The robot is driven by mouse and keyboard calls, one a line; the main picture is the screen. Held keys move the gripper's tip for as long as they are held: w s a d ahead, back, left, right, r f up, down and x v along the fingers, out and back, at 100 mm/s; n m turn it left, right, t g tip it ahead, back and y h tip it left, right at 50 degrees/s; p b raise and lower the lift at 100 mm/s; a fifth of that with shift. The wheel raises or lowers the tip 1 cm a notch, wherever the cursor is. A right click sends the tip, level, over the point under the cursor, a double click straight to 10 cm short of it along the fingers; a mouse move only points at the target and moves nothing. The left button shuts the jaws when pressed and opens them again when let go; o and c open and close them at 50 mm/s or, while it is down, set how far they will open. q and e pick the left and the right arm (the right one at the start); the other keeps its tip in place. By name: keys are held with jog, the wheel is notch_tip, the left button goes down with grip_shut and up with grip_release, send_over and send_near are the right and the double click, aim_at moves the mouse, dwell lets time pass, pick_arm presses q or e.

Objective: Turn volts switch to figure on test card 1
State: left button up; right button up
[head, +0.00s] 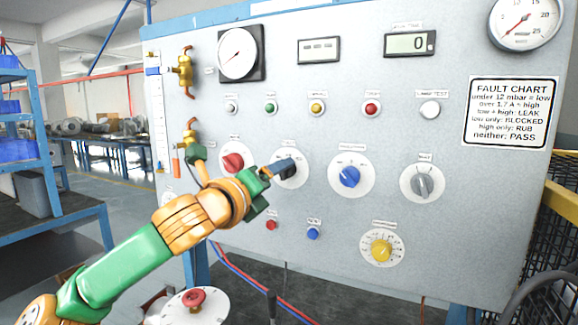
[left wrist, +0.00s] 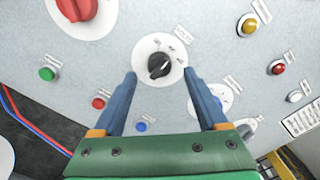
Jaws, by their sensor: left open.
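A black rotary knob (left wrist: 159,66) on a round white dial plate fills the middle of the left wrist view. My left gripper (head: 284,169) is open in front of this knob. In the left wrist view its blue fingers (left wrist: 160,76) stand on either side of the knob, with a visible gap. I see no readable test card 1. My right gripper is not in view.
The red knob (head: 233,162) and blue knob (head: 349,177) flank the black one. A grey knob (head: 424,182) and yellow knob (head: 381,250) are further right. Small red (head: 271,225) and blue (head: 313,233) buttons sit below. A fault chart (head: 507,112) is at right.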

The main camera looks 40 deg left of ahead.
aim_at(283, 174)
pick_arm(q)
jog(key=x, duration=0.4)
jog(key=shift+d+f+p, duration=0.1)
jog(key=shift+f+p, duration=0.1)
jog(key=shift+p, duration=0.1)
jog(key=shift+s+r, duration=0.1)
jog(key=shift+s, duration=0.15)
jog(key=c, duration=0.6)
grip_shut()
jog(key=shift+n, duration=0.3)
jog(key=shift+r+n, duration=0.15)
jog(key=shift+n, duration=3.95)
